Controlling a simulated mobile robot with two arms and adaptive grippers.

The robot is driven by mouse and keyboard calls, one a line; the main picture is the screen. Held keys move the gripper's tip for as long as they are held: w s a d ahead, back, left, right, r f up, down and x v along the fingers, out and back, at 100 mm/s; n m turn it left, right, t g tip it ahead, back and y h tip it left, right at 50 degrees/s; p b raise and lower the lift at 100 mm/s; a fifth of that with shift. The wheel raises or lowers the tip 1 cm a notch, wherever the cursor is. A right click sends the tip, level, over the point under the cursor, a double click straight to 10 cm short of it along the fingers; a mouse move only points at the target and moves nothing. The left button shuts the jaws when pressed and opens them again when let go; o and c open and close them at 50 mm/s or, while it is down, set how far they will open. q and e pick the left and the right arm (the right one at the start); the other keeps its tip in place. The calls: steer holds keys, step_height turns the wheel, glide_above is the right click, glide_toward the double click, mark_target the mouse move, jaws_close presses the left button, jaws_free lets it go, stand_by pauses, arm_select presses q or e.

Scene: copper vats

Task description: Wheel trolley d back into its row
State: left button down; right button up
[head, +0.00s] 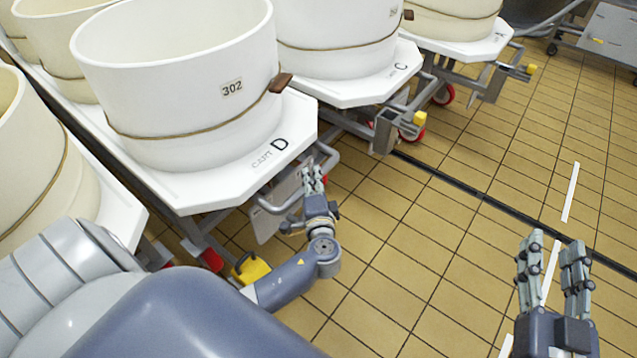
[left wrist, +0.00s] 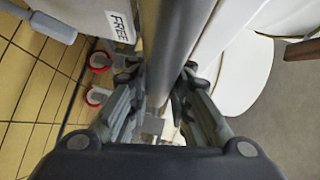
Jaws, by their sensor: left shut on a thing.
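Trolley D (head: 302,112) is a white platform on a grey frame, marked D, bearing a cream vat (head: 175,75) labelled 302. A grey push handle (head: 328,158) sticks out from its front end. My left gripper (head: 312,180) is at this handle. In the left wrist view its fingers (left wrist: 158,85) are closed on either side of the grey handle bar (left wrist: 175,45). My right gripper (head: 555,255) is open and empty over the floor at the lower right.
Trolley C (head: 390,82) stands just right of trolley D, and another white trolley (head: 118,205) stands to its left. A yellow block (head: 250,269) is low by D's frame. Tiled floor (head: 440,230) in front is clear, crossed by a dark channel (head: 470,192) and white dashes (head: 571,190).

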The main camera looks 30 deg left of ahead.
arm_select(q)
steer(key=c, duration=1.4)
jaws_free()
steer(key=shift+a, duration=0.35)
steer(key=shift+c, duration=0.2)
steer(key=shift+d, duration=0.15)
steer(key=shift+s+d, duration=0.25)
steer(key=shift+d, duration=0.05)
steer(key=v, duration=1.1)
steer(key=shift+s+r, duration=0.1)
steer(key=shift+s, duration=0.05)
